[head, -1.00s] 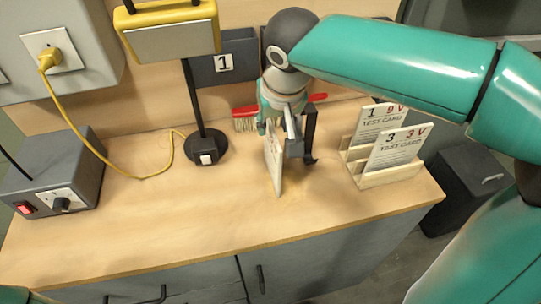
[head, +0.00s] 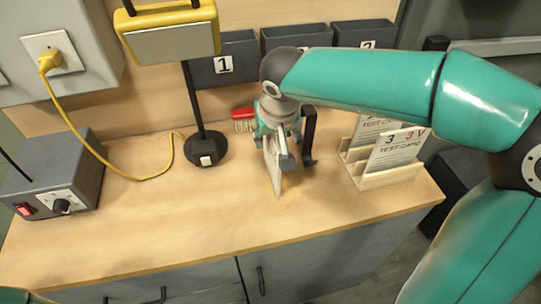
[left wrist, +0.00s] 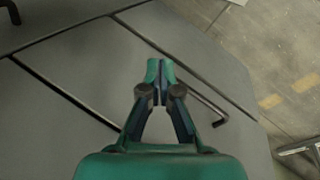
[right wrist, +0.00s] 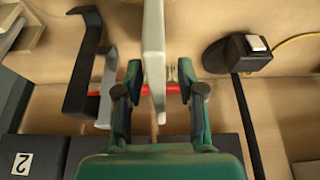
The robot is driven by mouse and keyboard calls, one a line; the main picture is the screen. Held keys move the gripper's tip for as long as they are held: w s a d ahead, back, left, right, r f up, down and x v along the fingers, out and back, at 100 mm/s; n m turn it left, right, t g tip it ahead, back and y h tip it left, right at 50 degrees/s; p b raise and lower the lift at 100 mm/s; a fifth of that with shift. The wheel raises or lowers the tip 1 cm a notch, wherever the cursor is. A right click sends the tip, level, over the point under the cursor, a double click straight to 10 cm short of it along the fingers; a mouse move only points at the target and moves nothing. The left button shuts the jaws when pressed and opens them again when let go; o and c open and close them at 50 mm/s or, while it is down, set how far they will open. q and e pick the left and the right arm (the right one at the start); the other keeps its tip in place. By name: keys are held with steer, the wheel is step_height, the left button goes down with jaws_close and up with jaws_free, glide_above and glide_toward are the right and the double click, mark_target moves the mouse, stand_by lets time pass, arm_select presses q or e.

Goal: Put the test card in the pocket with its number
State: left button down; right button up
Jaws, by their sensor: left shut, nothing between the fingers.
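A white test card (head: 272,165) stands nearly edge-on to me at the middle of the bench; its number is not readable. My right gripper (right wrist: 160,80) points down around it, with the card's thin edge (right wrist: 153,45) between the fingers and a gap on the right side. Card 3 (head: 395,150) and a card behind it (head: 370,130) stand in a wooden rack (head: 390,178). Pocket 1 (head: 225,75), a middle pocket (head: 285,36) with its number hidden, and pocket 2 (head: 350,32) hang on the back wall. My left gripper (left wrist: 158,75) is shut and empty before the cabinet front.
A dark bracket (head: 309,140) stands just right of the right gripper. A red-handled brush (head: 243,114) lies behind it. A black lamp-like stand (head: 195,110) and a grey power box (head: 50,180) are left. The front bench is clear.

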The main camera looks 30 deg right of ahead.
steer(key=shift+f+b, duration=0.2)
steer(key=shift+b, duration=0.1)
stand_by(0.4)
jaws_close()
